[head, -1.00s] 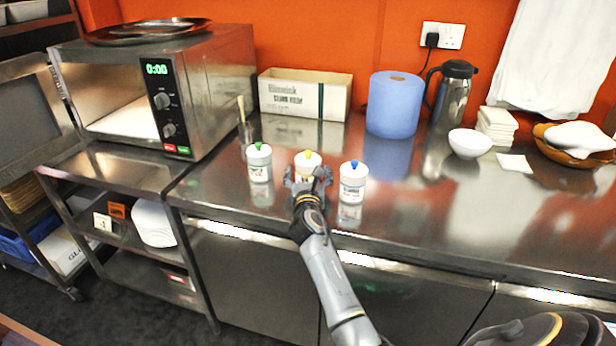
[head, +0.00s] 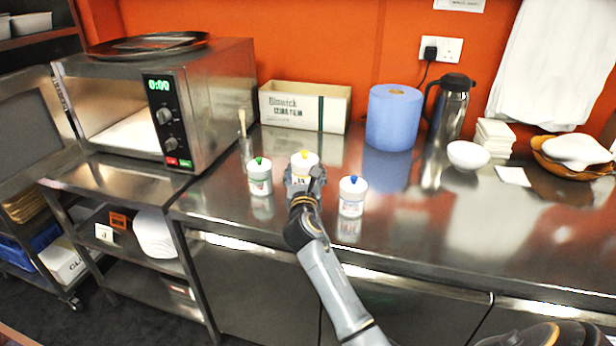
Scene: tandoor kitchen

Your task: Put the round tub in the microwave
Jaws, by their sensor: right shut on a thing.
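Three round white tubs with coloured knobs stand in a row on the steel counter. The middle tub (head: 304,158) has a yellow knob, and my right gripper (head: 305,180) is shut on it from the front, hiding its lower part. The tub with a green knob (head: 259,178) is to its left, and the tub with a blue knob (head: 352,197) is to its right. The microwave (head: 215,95) stands at the left with its door (head: 28,105) swung open to the left and its lit cavity (head: 125,135) showing. My left gripper is not in view.
A glass with a brush (head: 245,148) stands between the microwave and the tubs. Behind are a cardboard box (head: 300,105), blue paper roll (head: 394,118) and flask (head: 449,110). A white bowl (head: 467,155) is farther right. A tray (head: 150,43) lies on the microwave. The front right counter is clear.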

